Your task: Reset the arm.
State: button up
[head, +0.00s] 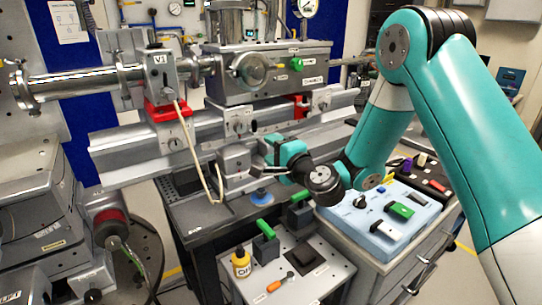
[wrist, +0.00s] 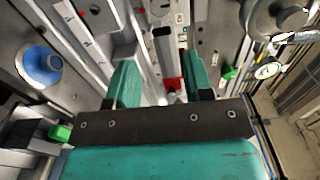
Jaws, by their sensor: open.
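My teal arm comes in from the right in the head view and bends down to my gripper (head: 262,160), which points left in front of the beamline rail. In the wrist view the two teal fingers of my gripper (wrist: 162,78) stand apart, with nothing between them. The fingertips are small in the head view, and I cannot tell whether they touch the grey block beside them.
The beamline rail (head: 120,150) and chamber (head: 270,75) stand close behind my gripper. A blue disc (wrist: 42,66) shows left in the wrist view.

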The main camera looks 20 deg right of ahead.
jog(key=shift+s, duration=0.35)
jog(key=shift+a+r, duration=0.1)
jog(key=shift+a, duration=0.15)
jog(key=s+a+r+n+g+y, duration=0.55)
jog(key=s+a+n+g, duration=0.35)
jog(key=s+n, duration=0.3)
jog(key=s+d+n+g+h, duration=0.2)
jog(key=s+n, duration=0.1)
jog(key=s, duration=0.4)
jog(key=s+d+n+g+h+p, duration=0.1)
jog(key=s+d+n+g+h, duration=0.1)
jog(key=s, duration=0.6)
jog(key=s+d+r+n+g+h+p, duration=0.1)
jog(key=s+d+n+g+h, duration=0.2)
jog(key=s, duration=0.5)
jog(key=shift+d+n+g, duration=0.15)
jog(key=shift+n+g, duration=0.45)
jog(key=shift+n, duration=0.2)
jog(key=shift+s, duration=0.1)
jog(key=shift+c, duration=0.4)
